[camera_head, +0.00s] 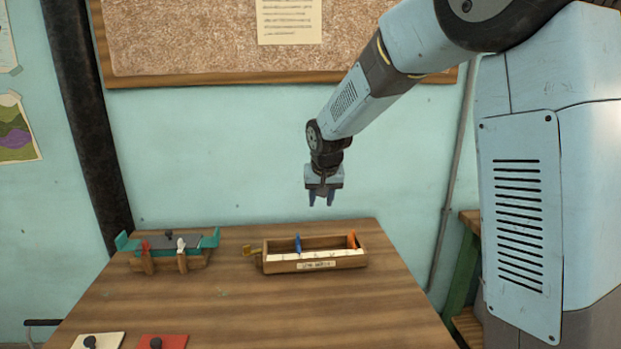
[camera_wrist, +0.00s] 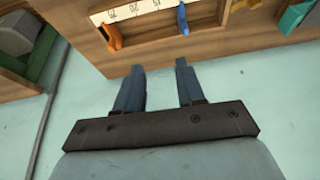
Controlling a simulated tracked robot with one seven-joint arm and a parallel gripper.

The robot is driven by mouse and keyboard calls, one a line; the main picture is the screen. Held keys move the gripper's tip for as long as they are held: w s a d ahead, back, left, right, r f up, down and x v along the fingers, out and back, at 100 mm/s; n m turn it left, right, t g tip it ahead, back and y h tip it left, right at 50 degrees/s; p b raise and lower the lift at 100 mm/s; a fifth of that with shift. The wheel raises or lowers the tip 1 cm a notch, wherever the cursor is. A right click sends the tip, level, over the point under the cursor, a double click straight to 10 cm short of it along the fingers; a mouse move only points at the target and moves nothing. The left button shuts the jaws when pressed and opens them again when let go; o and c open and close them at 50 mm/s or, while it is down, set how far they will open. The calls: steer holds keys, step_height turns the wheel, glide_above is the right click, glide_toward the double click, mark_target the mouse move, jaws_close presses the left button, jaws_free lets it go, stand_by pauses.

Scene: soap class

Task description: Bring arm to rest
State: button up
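My gripper (camera_head: 321,198) hangs fingers-down in the air above the back edge of the table, behind the wooden box. In the wrist view its two fingers (camera_wrist: 159,88) stand apart with nothing between them. It is open and empty. My arm reaches down to it from the upper right of the head view.
The wooden table (camera_head: 240,310) carries a box (camera_head: 316,263) with a numbered scale, a blue marker (camera_head: 298,243) and an orange marker (camera_head: 351,239). A teal-and-wood holder (camera_head: 168,251) stands left. White (camera_head: 98,341) and red (camera_head: 162,341) knobbed plates lie at the front. The table's middle is clear.

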steer(key=s+d+r, duration=0.7)
steer(key=d, duration=0.2)
steer(key=s+d+r, duration=0.1)
steer(key=s+d, duration=0.3)
steer(key=s, duration=0.4)
steer(key=s+d+r, duration=0.1)
steer(key=s+d, duration=0.3)
steer(key=s, duration=0.5)
steer(key=s+d+r+m+t, duration=0.1)
steer(key=s+d, duration=0.3)
steer(key=s, duration=0.5)
steer(key=shift+d+h, duration=0.2)
steer(key=shift+h, duration=0.2)
